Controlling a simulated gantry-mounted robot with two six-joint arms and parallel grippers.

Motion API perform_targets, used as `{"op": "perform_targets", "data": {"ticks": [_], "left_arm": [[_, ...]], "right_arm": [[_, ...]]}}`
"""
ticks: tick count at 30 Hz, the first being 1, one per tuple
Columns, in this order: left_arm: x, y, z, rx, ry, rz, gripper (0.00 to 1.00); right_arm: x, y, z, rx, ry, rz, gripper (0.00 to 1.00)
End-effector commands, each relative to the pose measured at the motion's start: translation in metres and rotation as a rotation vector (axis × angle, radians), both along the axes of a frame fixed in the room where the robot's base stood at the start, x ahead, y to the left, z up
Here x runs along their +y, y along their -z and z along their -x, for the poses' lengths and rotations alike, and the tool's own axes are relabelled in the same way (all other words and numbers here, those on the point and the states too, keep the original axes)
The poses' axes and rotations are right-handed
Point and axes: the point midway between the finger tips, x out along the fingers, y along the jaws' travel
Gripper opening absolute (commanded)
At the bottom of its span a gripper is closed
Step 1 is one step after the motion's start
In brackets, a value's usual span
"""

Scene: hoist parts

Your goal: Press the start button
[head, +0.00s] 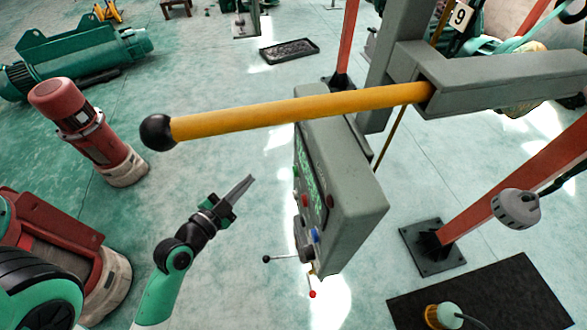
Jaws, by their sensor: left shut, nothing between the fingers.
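A grey control box (348,195) hangs in the middle of the head view, its button face turned left and seen at a steep angle. On that face I see a red button (305,200) and a blue one (315,235); a small green one (296,172) sits near the left edge. I cannot read which is the start button. My left gripper (250,180) is shut and empty, left of the box and apart from its face, pointing up and right. My right gripper is not in view.
A yellow lever (300,110) with a black ball end reaches across above the box from a grey beam (500,82). Levers with a black and a red knob (312,294) stick out below the box. A red motor (75,120) stands at the left.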

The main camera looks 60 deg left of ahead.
Motion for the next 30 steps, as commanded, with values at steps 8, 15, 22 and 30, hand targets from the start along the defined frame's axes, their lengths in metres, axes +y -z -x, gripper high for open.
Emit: {"op": "perform_targets", "data": {"ticks": [8,15,22,30], "left_arm": [[-0.009,-0.008,-0.026,0.004,0.008,0.0,0.0],[-0.016,-0.005,-0.051,0.005,0.005,-0.001,0.0],[-0.024,0.003,-0.076,-0.001,0.013,-0.004,0.0],[-0.025,-0.001,-0.083,-0.002,0.003,-0.002,0.0]], "right_arm": [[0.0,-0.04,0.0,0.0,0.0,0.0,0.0],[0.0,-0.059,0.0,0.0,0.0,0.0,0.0],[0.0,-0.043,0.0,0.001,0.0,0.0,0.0],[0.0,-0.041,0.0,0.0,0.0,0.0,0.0]]}}
